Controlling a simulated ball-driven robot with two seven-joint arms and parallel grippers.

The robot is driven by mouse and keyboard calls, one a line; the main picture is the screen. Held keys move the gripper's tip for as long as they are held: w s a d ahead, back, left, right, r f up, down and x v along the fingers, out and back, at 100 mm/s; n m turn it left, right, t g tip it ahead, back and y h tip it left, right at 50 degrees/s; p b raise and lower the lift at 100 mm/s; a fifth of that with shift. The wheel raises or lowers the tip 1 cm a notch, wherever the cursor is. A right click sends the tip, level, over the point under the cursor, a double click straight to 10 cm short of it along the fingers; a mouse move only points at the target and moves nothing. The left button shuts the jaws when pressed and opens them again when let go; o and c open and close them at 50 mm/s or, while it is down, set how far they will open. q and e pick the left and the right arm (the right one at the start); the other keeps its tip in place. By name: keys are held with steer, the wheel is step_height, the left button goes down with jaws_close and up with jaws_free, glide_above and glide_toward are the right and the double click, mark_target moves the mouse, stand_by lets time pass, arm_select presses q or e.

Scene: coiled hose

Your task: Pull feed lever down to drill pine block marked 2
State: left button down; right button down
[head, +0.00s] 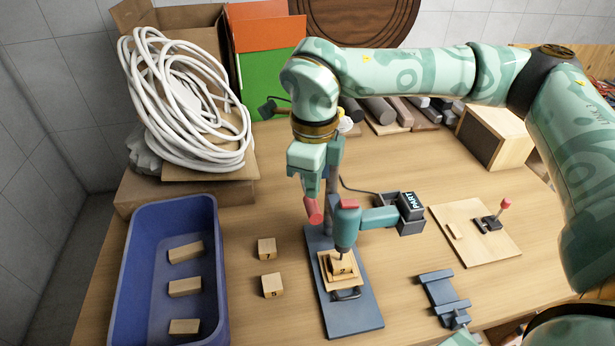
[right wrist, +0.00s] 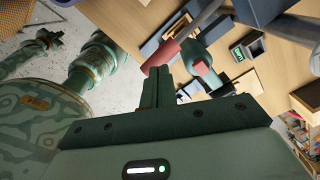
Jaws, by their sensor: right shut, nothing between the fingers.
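The drill press (head: 347,225) stands on a grey base plate, its green drill head over the bed. The pine block marked 2 (head: 344,267) sits in the holder under the drill; the bit meets its top or is just above, I cannot tell which. The feed lever's red handle (head: 313,211) sticks out left of the drill head, tilted. My right gripper (head: 309,190) is shut and empty just above the handle. In the right wrist view, the gripper's closed fingers (right wrist: 161,77) are at the red handle (right wrist: 160,55); contact is unclear. My left gripper is not seen.
Blocks marked 7 (head: 267,248) and 5 (head: 272,285) stand left of the press. A blue bin (head: 120,300) holds three blocks. A grey vise-like fixture (head: 438,290), a board with a red-knobbed lever (head: 470,245) and a box labelled PART (head: 410,212) lie right. Coiled white hose (head: 180,100) is behind left.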

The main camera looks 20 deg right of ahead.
steer(key=shift+r+p, duration=1.55)
steer(key=shift+r, duration=0.7)
steer(key=shift+f, duration=0.1)
